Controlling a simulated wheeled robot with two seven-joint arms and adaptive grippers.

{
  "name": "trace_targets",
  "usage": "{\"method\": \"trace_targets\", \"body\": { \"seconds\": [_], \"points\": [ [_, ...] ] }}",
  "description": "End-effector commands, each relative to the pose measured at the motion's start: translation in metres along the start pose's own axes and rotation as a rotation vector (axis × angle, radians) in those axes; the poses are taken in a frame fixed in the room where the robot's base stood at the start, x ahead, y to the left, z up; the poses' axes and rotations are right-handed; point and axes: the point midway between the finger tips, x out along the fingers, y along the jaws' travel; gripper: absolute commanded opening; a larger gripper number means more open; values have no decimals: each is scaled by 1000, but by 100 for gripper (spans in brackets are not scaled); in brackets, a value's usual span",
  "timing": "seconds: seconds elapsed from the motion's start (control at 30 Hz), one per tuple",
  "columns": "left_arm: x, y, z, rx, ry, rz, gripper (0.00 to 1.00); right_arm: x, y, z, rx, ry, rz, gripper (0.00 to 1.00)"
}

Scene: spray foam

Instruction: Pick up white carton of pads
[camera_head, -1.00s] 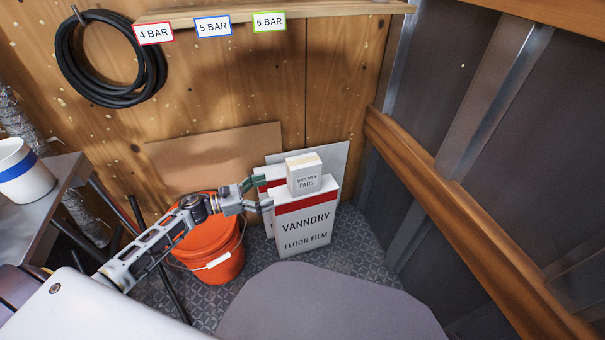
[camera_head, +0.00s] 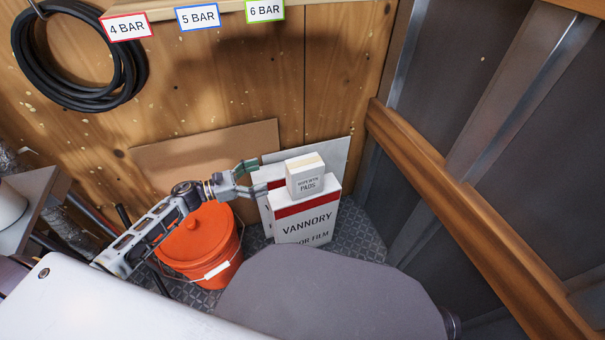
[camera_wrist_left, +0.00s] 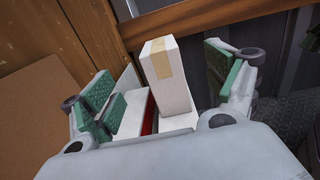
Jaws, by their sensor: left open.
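My right gripper is not in view.
An orange bucket (camera_head: 200,247) stands on the floor below my left arm. A second white box and a pale panel (camera_head: 325,157) are behind the floor film box. A wooden rail (camera_head: 440,185) runs along the right wall. A black hose coil (camera_head: 75,60) hangs at upper left.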

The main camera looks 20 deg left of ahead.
Motion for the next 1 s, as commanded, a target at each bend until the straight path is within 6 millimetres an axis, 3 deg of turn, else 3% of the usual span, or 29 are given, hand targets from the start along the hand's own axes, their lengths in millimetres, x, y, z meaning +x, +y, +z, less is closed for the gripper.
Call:
{"method": "trace_targets", "body": {
  "seconds": [0.47,1.0],
  "points": [
    [3,0,0,0,0,0,88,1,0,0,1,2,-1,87],
    [51,0,0,1,-2,-1,88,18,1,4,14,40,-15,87]
  ]
}}
